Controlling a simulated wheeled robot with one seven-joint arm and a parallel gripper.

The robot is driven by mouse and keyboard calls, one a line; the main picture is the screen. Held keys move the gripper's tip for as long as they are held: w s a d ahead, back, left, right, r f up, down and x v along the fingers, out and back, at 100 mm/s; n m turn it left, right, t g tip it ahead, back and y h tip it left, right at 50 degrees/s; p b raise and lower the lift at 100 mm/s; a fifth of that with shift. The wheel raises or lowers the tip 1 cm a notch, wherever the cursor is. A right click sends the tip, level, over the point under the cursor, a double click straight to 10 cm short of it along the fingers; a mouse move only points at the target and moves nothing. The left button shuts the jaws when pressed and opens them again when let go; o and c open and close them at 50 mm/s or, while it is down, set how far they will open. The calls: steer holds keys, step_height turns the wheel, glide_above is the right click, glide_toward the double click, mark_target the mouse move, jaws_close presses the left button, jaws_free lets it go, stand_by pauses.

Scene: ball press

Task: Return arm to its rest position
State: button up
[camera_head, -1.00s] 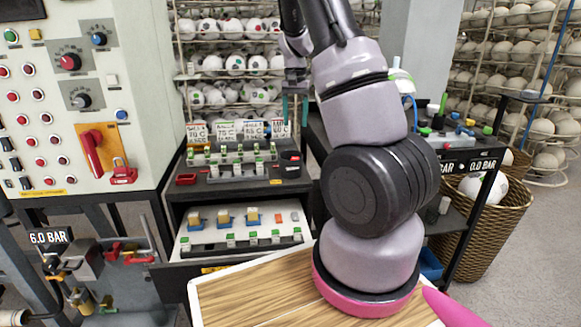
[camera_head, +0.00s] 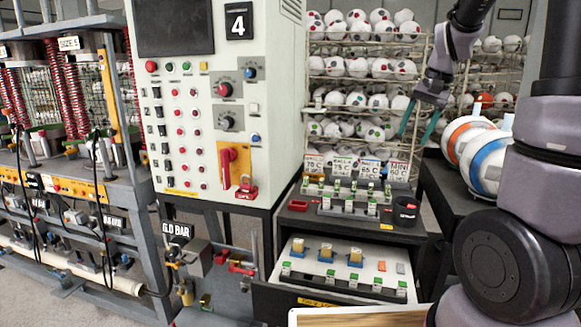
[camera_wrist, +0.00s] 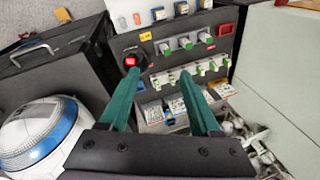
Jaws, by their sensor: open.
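My gripper (camera_head: 414,138) hangs from my raised arm at the upper right of the head view, its two teal fingers pointing down and apart. It is open, with nothing between the fingers. In the head view it appears in front of the ball rack, above the right side of the black cabinet (camera_head: 408,236). In the wrist view my gripper (camera_wrist: 161,74) shows both fingers spread over the cabinet's panel of green-and-white switches (camera_wrist: 185,42). My arm's large joints fill the right edge of the head view.
The cabinet's drawer (camera_head: 340,268) is pulled out. Striped balls (camera_head: 488,160) sit on a dark surface at the right, close to my arm; one ball (camera_wrist: 38,132) is left of my gripper. A control panel (camera_head: 205,110) stands left, beside a press frame (camera_head: 95,190).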

steer(key=s+a+r+n+t, duration=0.1)
steer(key=s+a+r, duration=0.3)
steer(key=s, duration=0.5)
steer(key=s+a+r+n+t, duration=0.1)
steer(key=s+a+r+t, duration=0.2)
steer(key=s, duration=0.7)
steer(key=shift+a+r+t, duration=0.3)
steer(key=shift+a+r, duration=0.45)
steer(key=shift+r, duration=0.1)
